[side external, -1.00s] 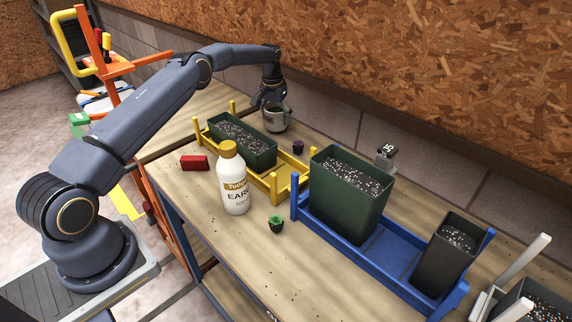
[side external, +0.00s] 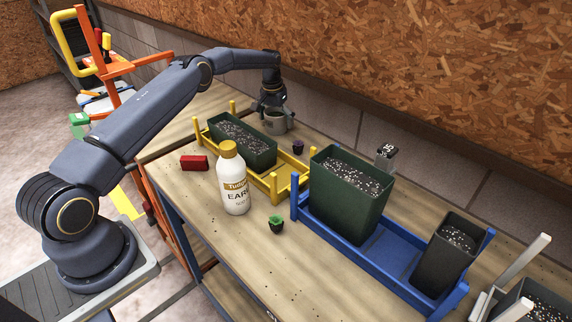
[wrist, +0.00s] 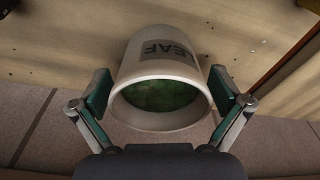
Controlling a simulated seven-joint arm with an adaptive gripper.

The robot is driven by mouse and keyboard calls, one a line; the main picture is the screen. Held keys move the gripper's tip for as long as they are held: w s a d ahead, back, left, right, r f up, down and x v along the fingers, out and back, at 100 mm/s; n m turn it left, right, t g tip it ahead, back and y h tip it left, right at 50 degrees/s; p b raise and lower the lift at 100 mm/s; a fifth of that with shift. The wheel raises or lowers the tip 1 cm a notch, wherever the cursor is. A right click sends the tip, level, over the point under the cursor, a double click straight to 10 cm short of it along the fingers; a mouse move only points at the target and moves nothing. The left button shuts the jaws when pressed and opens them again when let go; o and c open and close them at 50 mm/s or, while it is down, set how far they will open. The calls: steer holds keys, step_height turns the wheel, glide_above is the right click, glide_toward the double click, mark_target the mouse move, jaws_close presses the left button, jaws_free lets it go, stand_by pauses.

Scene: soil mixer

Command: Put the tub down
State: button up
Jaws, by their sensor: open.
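The tub is a pale grey-white round pot labelled LEAF (wrist: 165,60), with dark green contents showing through its mouth in the wrist view. In the side external view the tub (side external: 276,124) stands on the wooden table near the back wall, behind the yellow rack. My gripper (side external: 270,106) is above and around it. In the wrist view my gripper (wrist: 162,95) is open, with one green-padded finger on each side of the tub near its rim. A small gap seems to show beside the fingers; exact contact is hard to tell.
A yellow rack (side external: 283,187) holds a long green planter (side external: 262,150). A blue rack (side external: 385,262) with a tall green planter (side external: 345,205) is to the right.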

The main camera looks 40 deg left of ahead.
steer(key=s+d+r, duration=0.2)
steer(key=d+r, duration=0.1)
steer(key=r, duration=0.7)
steer(key=s+d+r, duration=0.2)
steer(key=d+r, duration=0.1)
steer(key=r, duration=0.8)
steer(key=s+d+r+m+t, duration=0.2)
steer(key=s+d+r, duration=0.5)
steer(key=s+r, duration=0.3)
steer(key=s+d+f, duration=0.2)
steer(key=s, duration=0.6)
steer(key=s+d+f+t, duration=0.1)
steer(key=s+d+f, duration=0.1)
steer(key=s, duration=0.7)
steer(key=s+d+f+m+t, duration=0.1)
steer(key=s+d+f, duration=0.1)
steer(key=s, duration=0.7)
steer(key=shift+s+d, duration=0.15)
steer(key=shift+d, duration=0.15)
